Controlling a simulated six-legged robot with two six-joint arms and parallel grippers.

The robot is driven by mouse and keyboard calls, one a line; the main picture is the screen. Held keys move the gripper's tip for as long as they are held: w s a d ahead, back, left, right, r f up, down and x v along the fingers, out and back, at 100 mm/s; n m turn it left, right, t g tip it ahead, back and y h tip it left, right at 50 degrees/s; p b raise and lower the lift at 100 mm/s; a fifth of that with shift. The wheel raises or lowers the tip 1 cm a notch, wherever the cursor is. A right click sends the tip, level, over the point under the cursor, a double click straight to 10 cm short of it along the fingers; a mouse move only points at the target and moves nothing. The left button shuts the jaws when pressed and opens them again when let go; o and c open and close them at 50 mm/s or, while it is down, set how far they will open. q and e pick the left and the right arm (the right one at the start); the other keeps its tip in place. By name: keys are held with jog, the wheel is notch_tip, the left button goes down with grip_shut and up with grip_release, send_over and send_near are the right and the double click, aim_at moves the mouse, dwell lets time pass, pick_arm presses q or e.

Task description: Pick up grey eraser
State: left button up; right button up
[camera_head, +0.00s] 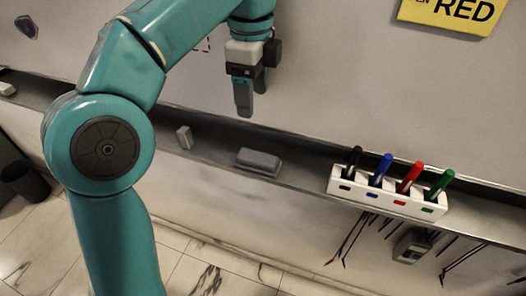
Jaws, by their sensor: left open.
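The grey eraser (258,161) lies on the narrow whiteboard ledge, left of the marker holder. My left gripper (244,101) hangs above the ledge with its fingers pointing down. It is in front of the board, above and slightly left of the eraser, and apart from it. It is open and holds nothing that I can see; its fingers partly overlap in this view. My right gripper does not show.
A white holder (385,194) with black, blue, red and green markers stands on the ledge (215,150) to the right. A small light block (184,137) stands left of the eraser. A yellow sign (452,12) is on the board. Cables hang below the holder.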

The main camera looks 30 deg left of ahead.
pick_arm(q)
jog(key=b, duration=0.2)
send_near(257, 156)
jog(key=f, duration=0.2)
jog(key=shift+w+a+f+b, duration=0.1)
jog(key=shift+a+f+b, duration=0.2)
jog(key=shift+f+b, duration=0.1)
jog(key=shift+d+f, duration=0.15)
jog(key=shift+f, duration=0.2)
jog(key=shift+d+f, duration=0.1)
jog(key=shift+d, duration=0.05)
notch_tip(257, 156, down, 5)
jog(key=shift+r, duration=0.1)
jog(key=shift+d+f, duration=0.1)
jog(key=shift+f, duration=0.1)
jog(key=shift+s, duration=0.25)
jog(key=shift+w, duration=0.25)
jog(key=c, duration=1.2)
jog(key=shift+o, duration=0.2)
jog(key=shift+s, duration=0.15)
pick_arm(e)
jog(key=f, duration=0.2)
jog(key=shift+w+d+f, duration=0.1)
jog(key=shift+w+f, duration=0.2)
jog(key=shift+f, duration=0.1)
